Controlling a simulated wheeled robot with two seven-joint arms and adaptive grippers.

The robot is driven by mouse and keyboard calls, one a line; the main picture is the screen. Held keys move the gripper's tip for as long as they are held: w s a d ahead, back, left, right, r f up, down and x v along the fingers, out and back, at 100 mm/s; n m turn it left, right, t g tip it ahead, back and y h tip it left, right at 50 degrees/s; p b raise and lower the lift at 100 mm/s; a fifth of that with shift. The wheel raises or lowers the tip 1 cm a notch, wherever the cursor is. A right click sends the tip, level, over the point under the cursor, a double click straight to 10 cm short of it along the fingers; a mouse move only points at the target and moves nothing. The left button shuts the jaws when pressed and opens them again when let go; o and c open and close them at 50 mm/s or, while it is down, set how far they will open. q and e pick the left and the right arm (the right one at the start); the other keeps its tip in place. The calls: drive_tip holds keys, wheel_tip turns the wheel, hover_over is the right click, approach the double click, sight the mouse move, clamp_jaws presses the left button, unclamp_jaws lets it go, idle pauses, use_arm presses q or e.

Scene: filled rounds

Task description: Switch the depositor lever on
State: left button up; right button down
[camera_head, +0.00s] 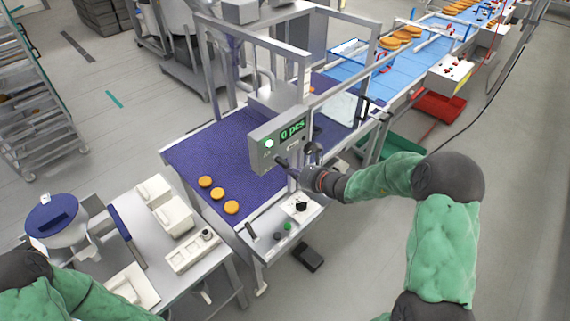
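A grey control box (278,140) stands at the front of the purple belt, with a green display reading "0 pcs" and a lit green button. My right gripper (290,167) is at the lower edge of this box, its arm coming in from the right. It is small and dark, and I cannot tell whether its fingers are apart or closed on anything. Below it, a light panel (278,222) carries a black knob (301,206) and green and dark buttons. I cannot clearly make out which part is the depositor lever. My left arm shows at the lower left, its gripper outside the view.
Several round orange-brown pieces (218,194) lie on the purple belt (190,155). A side table (160,246) with white containers and a blue-lidded hopper (55,216) stands at the left. Metal frame posts rise behind the box. A red crate (440,106) is at the right.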

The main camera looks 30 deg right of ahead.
drive_tip(key=r+g+h+p, duration=0.1)
drive_tip(key=g+p, duration=0.1)
drive_tip(key=p, duration=0.1)
drive_tip(key=shift+s+r+g+p, duration=0.1)
drive_tip(key=shift+r+g+p, duration=0.2)
drive_tip(key=shift+r+p, duration=0.65)
drive_tip(key=shift+r, duration=0.25)
